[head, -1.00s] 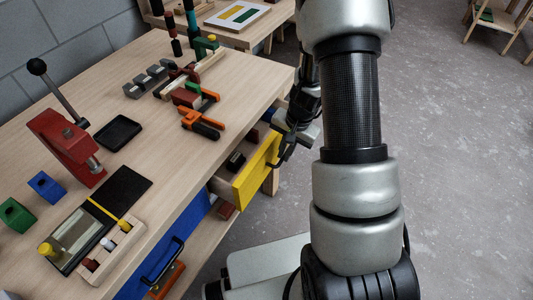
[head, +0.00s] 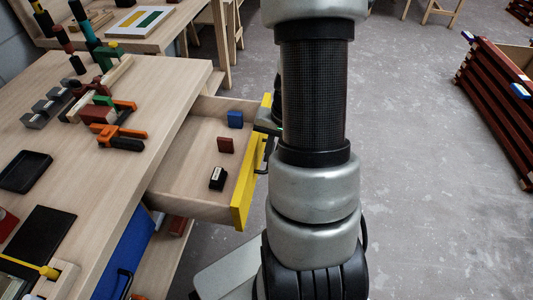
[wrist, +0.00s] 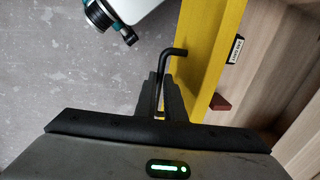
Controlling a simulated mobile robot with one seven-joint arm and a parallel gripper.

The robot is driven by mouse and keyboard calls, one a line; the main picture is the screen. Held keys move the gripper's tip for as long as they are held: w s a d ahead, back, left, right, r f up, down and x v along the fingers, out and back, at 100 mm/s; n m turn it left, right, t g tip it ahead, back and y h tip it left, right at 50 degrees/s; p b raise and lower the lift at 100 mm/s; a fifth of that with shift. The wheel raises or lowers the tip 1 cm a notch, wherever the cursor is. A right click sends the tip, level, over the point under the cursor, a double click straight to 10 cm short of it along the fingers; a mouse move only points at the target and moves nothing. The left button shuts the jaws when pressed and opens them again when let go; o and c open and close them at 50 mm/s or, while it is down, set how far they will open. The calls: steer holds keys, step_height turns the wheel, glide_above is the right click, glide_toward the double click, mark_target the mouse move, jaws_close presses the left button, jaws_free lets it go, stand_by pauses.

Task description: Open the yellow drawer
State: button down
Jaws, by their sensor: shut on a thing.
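The yellow drawer (head: 243,195) is pulled well out from under the workbench, and its wooden inside shows in the head view. In the wrist view its yellow front (wrist: 210,50) runs from top to bottom right of centre. Its black bar handle (wrist: 173,51) stands out from the front. My gripper (wrist: 163,92) is shut on this handle, with a finger on each side of it. In the head view my arm hides most of the gripper and part of the drawer front.
A blue drawer front (head: 127,250) is below the workbench (head: 150,115). Clamps lie on top. A dark red slatted crate (head: 500,105) stands right; grey floor between is clear.

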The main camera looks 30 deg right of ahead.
steer(key=c, duration=2.1)
jaws_free()
steer(key=r+p, duration=0.1)
steer(key=r, duration=0.4)
steer(key=s+d+r+p, duration=0.1)
steer(key=r+p, duration=0.1)
steer(key=r, duration=0.4)
steer(key=s+d+r+p, duration=0.1)
steer(key=r+p, duration=0.1)
steer(key=r, duration=0.4)
steer(key=shift+s+d+r, duration=0.1)
steer(key=shift+s+d, duration=0.05)
